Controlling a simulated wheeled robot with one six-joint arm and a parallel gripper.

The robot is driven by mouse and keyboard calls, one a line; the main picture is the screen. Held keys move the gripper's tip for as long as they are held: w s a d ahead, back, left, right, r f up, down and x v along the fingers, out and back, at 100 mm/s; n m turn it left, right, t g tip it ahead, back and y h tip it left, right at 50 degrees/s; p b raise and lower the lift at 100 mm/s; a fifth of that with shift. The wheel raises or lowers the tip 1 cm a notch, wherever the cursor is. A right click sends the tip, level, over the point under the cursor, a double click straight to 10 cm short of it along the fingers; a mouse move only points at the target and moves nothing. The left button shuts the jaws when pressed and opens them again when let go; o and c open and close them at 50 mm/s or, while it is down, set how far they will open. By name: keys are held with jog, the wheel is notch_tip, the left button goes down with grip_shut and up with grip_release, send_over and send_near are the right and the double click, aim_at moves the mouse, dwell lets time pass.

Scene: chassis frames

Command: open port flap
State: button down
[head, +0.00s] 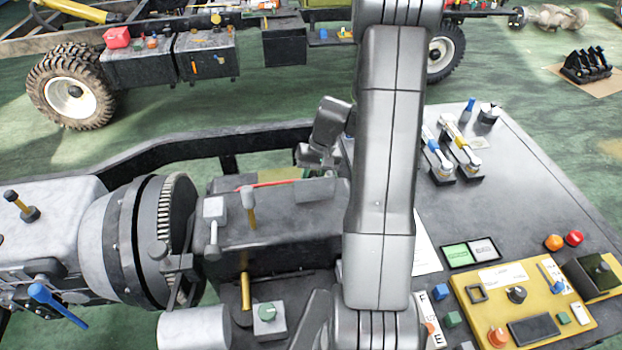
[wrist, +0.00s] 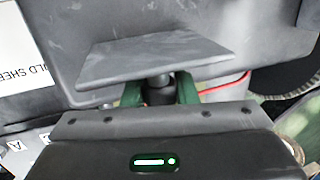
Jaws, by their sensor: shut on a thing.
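The port flap is a flat grey plate (wrist: 150,58) in the upper middle of the wrist view, set against a dark grey housing. In the head view it seems to be the grey plate (head: 316,191) on top of the dark box, partly hard to make out. My gripper (wrist: 159,92) shows as two green fingers at the flap's near edge, shut on a short dark knob (wrist: 160,80) by the flap. In the head view my gripper (head: 316,157) is above the far side of the box, partly hidden behind my arm. How far the flap stands open is hard to tell.
A red cable (head: 265,184) runs along the box beside the flap. A round clutch housing (head: 130,240) stands left. Levers (head: 250,205) rise from the box. At right, a grey bench (head: 510,170) carries a yellow control panel (head: 525,305). A truck chassis stands behind.

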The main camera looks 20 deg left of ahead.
aim_at(314, 171)
jog(key=c, duration=1.1)
grip_release()
jog(key=shift+c, duration=0.2)
jog(key=v, duration=0.7)
jog(key=shift+w+r, duration=0.1)
jog(key=shift+r, duration=0.15)
jog(key=shift+f, duration=0.1)
